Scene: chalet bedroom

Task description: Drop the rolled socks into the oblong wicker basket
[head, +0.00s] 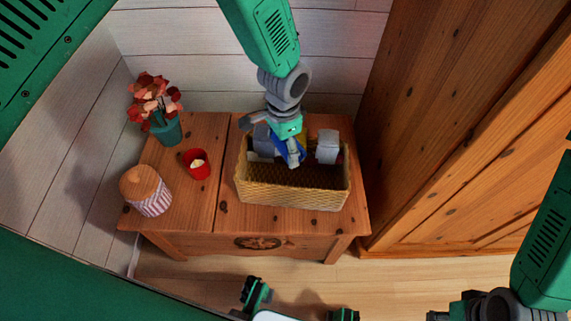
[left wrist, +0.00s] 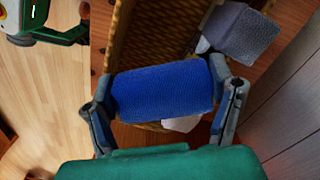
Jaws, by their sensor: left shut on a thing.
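The rolled socks are a blue ribbed roll (left wrist: 163,90), held crosswise between the two fingers of my left gripper (left wrist: 165,100) in the left wrist view. In the head view my left gripper (head: 276,139) is over the back part of the oblong wicker basket (head: 292,194), with part of the blue roll (head: 280,150) showing beside it. The woven basket wall (left wrist: 121,45) shows behind the roll in the left wrist view. How high the roll is above the basket floor is hard to tell. My right gripper (head: 452,310) is cut off at the bottom edge.
A grey folded cloth (left wrist: 240,35) and a white item (head: 327,146) are at the basket's back side. A wooden wardrobe (head: 450,120) stands right.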

